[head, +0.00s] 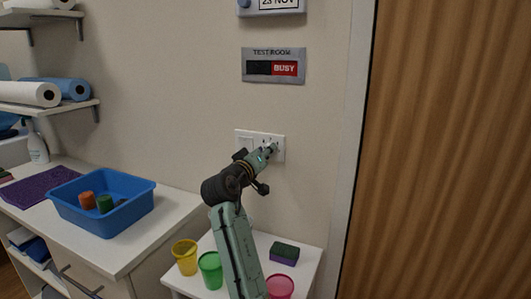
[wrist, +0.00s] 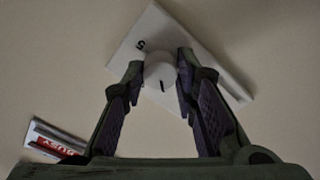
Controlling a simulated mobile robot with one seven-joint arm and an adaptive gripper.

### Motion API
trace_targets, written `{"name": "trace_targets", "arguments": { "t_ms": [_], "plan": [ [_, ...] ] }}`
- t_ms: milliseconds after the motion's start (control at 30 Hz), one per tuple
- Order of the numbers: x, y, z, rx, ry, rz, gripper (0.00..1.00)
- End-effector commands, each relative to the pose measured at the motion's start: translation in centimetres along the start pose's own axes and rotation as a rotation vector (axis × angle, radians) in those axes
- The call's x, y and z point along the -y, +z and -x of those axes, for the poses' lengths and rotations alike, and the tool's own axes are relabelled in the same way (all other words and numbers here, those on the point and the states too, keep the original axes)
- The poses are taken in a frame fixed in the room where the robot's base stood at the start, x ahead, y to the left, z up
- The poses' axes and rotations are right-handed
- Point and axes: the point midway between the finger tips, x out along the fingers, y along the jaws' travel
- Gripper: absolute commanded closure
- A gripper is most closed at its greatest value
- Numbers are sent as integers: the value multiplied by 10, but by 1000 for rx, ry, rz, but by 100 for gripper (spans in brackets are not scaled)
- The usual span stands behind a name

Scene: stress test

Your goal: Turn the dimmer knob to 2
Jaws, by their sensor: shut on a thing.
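The dimmer knob (wrist: 159,74) is a round white knob with a short dark line on its face, standing out from a white wall plate (wrist: 128,52). A black digit, which looks like a 5, shows on the plate beside the knob; other digits are hidden by my fingers or the knob. My gripper (wrist: 160,78) is shut on the knob, one finger on each side. The knob itself is mostly hidden there.
A TEST-ROOM sign (head: 273,81) reading BUSY is on the wall above the plate. Below are a small white table with yellow (head: 185,257), green (head: 210,270) and pink cups and a sponge (head: 285,252). A wooden door (head: 450,150) stands at right, a counter with a blue tub (head: 140,208) at left.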

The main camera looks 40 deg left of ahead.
Motion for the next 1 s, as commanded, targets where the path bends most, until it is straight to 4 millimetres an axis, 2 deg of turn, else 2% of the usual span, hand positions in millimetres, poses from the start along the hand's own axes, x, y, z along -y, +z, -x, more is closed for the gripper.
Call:
{"name": "trace_targets", "arguments": {
  "t_ms": [400,433,700,1000],
  "plan": [
    [1,0,0,1,-1,6,100],
    [1,0,0,1,-1,6,71],
    [0,0,0,0,0,5,53],
    [0,0,1,0,0,5,53]
  ]
}}
